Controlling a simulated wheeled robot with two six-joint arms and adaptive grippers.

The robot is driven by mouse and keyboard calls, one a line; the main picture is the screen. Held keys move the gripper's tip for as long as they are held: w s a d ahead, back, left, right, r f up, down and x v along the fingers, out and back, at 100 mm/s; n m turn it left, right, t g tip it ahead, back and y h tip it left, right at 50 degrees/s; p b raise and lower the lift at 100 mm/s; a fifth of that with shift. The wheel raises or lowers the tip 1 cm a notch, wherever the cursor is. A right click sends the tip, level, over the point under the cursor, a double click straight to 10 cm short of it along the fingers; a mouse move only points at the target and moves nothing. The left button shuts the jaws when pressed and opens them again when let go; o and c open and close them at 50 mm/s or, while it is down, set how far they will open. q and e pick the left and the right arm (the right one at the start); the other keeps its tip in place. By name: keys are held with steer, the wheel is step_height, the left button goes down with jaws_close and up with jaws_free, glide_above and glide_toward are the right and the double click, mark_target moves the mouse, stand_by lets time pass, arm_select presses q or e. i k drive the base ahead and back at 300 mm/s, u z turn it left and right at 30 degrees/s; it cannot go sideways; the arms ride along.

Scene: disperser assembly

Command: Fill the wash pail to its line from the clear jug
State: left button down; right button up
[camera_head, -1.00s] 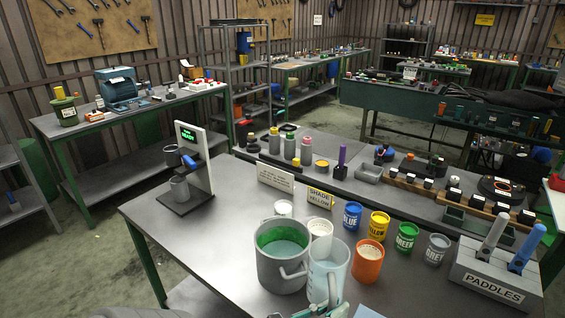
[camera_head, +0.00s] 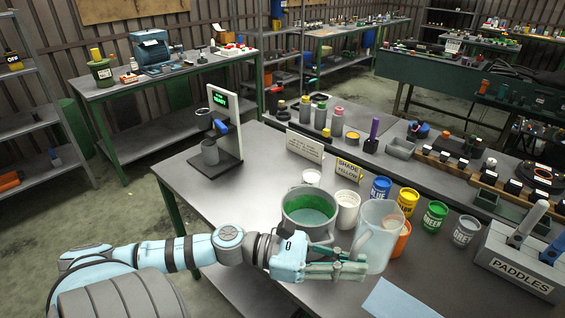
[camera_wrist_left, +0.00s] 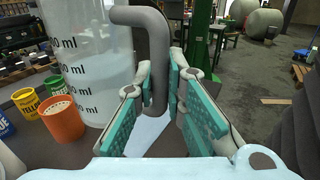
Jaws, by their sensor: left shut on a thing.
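The clear jug (camera_head: 379,238) is upright, with bluish liquid inside. It is right of the wash pail and overlaps the orange cup (camera_head: 403,240). My left gripper (camera_head: 350,268) is shut on its handle; in the left wrist view the jug's grey handle (camera_wrist_left: 157,60) runs between the teal finger pads (camera_wrist_left: 160,95), beside the graduated wall (camera_wrist_left: 95,70). The jug appears raised, but its gap to the table is unclear. The grey wash pail (camera_head: 308,231) stands on the bench, green inside; my gripper hides part of its lower front. My right gripper is not in view.
A white cup (camera_head: 347,210) stands between pail and jug. Blue (camera_head: 381,189), yellow, green (camera_head: 434,215) and grey paint cups stand behind and right. A paddles block (camera_head: 520,262) is at right, a pale sheet (camera_head: 400,299) in front. The bench left of the pail is clear.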

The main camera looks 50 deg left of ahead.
mark_target(314, 210)
steer(key=z, duration=1.25)
steer(key=k, duration=0.75)
steer(key=u, duration=0.3)
